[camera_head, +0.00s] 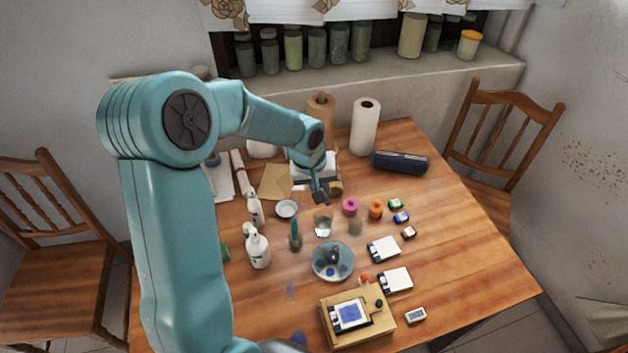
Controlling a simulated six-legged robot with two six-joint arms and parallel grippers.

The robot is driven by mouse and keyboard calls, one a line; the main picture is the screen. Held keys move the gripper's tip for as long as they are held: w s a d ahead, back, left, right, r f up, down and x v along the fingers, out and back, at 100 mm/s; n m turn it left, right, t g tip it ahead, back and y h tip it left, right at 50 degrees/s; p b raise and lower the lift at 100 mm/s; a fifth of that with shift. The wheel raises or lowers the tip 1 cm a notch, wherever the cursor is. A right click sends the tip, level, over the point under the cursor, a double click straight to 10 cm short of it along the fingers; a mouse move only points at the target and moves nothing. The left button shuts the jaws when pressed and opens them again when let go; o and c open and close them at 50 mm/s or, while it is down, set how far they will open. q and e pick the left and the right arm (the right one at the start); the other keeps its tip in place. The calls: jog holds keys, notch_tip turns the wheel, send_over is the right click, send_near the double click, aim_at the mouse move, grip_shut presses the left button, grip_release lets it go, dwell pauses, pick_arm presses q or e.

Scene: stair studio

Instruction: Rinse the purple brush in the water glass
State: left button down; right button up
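A small clear glass (323,223) that looks like the water glass stands upright mid-table. My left arm reaches in from the left, and its gripper (320,196) points down just above and behind the glass, apart from it. Its dark fingers are too small to tell whether they are open, shut or holding something. I cannot make out a purple brush; it may be hidden or too small. My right gripper is not in view.
A paint dish (333,276) and a white pump bottle (258,249) stand in front of the glass. Pink (350,206) and orange (376,209) jars stand to its right. A wooden stand (357,315) is at the front.

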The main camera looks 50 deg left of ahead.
pick_arm(q)
jog(key=shift+s+a, duration=0.1)
jog(key=shift+a, duration=0.35)
jog(key=shift+s+n, duration=0.1)
jog(key=shift+n, duration=0.2)
notch_tip(320, 180, down, 12)
jog(key=b, duration=1)
jog(key=shift+b, duration=0.3)
